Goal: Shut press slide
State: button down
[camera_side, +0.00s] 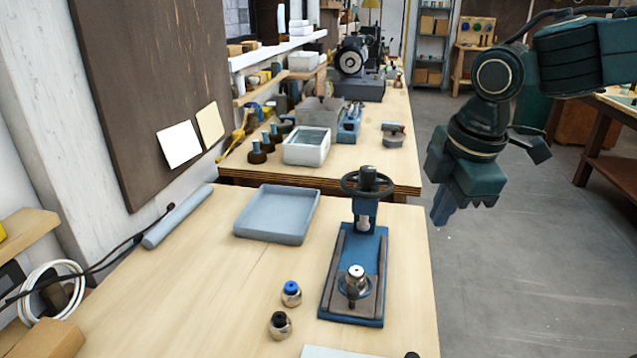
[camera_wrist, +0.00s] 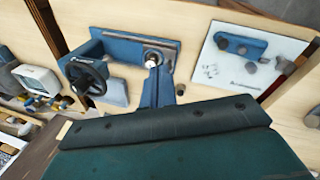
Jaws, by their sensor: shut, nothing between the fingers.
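The blue press (camera_side: 368,205) stands near the right edge of the wooden bench, with a dark handwheel (camera_side: 367,183) on top of its column. Its slide (camera_side: 352,291) is at the near end of the rails, out in front of the column. A silvery fitting (camera_side: 355,278) stands upright on it. In the wrist view the press (camera_wrist: 110,48) lies at upper left, with the fitting (camera_wrist: 152,58) near its end. My gripper (camera_side: 443,207) is shut and empty, in the air right of the press and apart from it. Its fingers also show in the wrist view (camera_wrist: 160,86).
A grey-blue tray (camera_side: 278,214) lies left of the press. Two fittings, one blue-topped (camera_side: 291,294) and one black-topped (camera_side: 280,326), stand left of the slide. In the wrist view a white board (camera_wrist: 222,72) with blue parts lies right of the press. A second bench stands behind.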

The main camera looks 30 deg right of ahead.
jog(key=w+a+f+n+h, duration=0.1)
jog(key=a+f+n, duration=0.3)
jog(key=a, duration=0.4)
jog(key=w+a+f+n+g, duration=0.1)
jog(key=w+a+f+n, duration=0.2)
jog(key=a+n, duration=0.3)
jog(key=shift+a+f+n+g+h, duration=0.35)
jog(key=shift+a+f, duration=0.5)
jog(key=shift+a, duration=0.35)
jog(key=shift+w+f, duration=0.15)
jog(key=x, duration=0.9)
jog(key=shift+d+f, duration=0.1)
jog(key=shift+d, duration=0.1)
jog(key=shift+w+d+f, duration=0.2)
jog(key=shift+w+d, duration=0.3)
jog(key=shift+d, duration=0.35)
jog(key=shift+w+d, duration=0.5)
jog(key=shift+d, duration=0.45)
jog(key=w+d, duration=1)
